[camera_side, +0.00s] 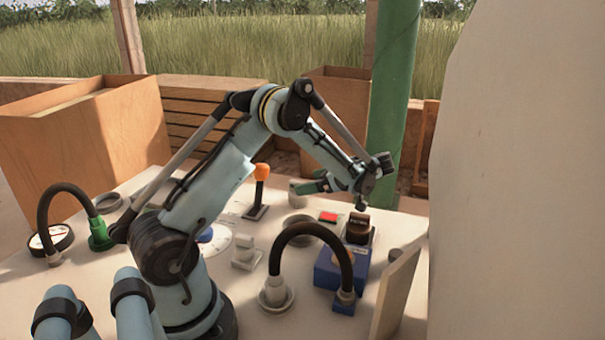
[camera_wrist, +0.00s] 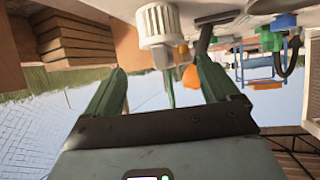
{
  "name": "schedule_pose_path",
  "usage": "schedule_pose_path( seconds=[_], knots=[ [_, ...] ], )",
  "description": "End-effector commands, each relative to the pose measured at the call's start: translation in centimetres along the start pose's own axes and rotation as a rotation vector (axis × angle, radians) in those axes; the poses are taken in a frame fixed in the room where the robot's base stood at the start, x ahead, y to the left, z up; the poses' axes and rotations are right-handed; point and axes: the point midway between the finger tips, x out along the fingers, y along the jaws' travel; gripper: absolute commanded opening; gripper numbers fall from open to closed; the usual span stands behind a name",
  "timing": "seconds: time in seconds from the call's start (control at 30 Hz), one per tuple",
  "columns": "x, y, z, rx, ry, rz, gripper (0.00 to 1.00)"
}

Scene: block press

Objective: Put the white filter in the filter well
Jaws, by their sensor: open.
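The white filter (camera_wrist: 157,22) is a ribbed white cylinder at the top of the wrist view, on the panel, which appears upside down there. In the side view a pale cylinder (camera_side: 297,192), partly behind my gripper, looks like the same filter. My gripper (camera_wrist: 162,68) is open, with its two green fingers apart and nothing held between them. In the side view my gripper (camera_side: 318,184) is above the panel, near the pale cylinder. A round grey ring (camera_side: 308,224) opens in the panel below; I cannot tell whether it is the filter well.
An orange-topped lever (camera_side: 261,172) stands left of my gripper. A blue box (camera_side: 330,272) with a black hose (camera_side: 318,228) stands in front. A red button (camera_side: 328,217) and dark brown knob (camera_side: 358,226) are close below. A green post (camera_side: 393,90) rises behind.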

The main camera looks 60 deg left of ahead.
Motion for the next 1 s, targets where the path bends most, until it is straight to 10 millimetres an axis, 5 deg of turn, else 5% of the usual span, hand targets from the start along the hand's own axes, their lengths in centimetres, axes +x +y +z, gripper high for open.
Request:
schedule_pose_path(
  seconds=[0.43, 0.77, 1.0],
  knots=[
    [4.9, -0.6, 0.4, -0.001, -0.001, -0.001, 0.88],
    [5.5, -0.6, 0.4, 0.001, -0.001, 0.002, 0.88],
    [5.5, -0.6, 0.4, 0.001, -0.001, 0.002, 0.52]
  ],
)
